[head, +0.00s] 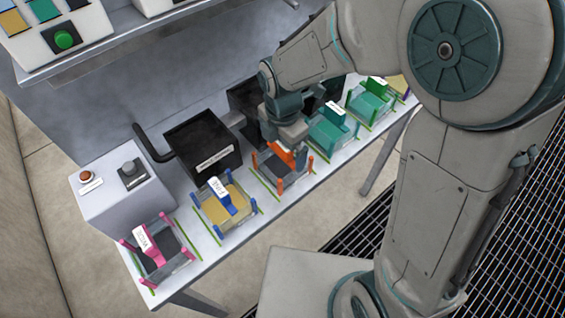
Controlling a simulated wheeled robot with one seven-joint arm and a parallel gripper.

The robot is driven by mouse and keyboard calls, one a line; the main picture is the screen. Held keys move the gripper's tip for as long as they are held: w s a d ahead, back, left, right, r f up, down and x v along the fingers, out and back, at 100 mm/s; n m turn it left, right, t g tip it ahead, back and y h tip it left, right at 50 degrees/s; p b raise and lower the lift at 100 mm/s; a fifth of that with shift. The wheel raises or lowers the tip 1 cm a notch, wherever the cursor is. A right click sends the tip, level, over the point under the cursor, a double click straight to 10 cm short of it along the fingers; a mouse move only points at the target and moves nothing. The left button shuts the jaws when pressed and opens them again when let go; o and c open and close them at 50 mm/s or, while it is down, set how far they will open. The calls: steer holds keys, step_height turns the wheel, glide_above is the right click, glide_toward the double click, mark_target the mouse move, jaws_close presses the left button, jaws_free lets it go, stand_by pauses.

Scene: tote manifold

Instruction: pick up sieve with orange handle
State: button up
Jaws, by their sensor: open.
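The sieve with the orange handle (265,182) sits on the bench in the middle of a row of sieves. It has orange corner posts and a dark mesh. My gripper (287,148) is directly above it, at its orange handle. The gripper is open. It covers part of the handle, so I cannot tell whether the fingers are around the handle or touching it.
To the left stand a blue-handled sieve (240,210) and a pink-handled sieve (180,262). To the right are green-handled sieves (333,140). Behind the row are a black box (203,142) and a grey control box (110,200). A shelf edge (150,40) runs above.

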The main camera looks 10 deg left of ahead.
mark_target(282, 156)
step_height(282, 156, down, 4)
steer(key=shift+f, duration=0.1)
steer(key=c, duration=0.7)
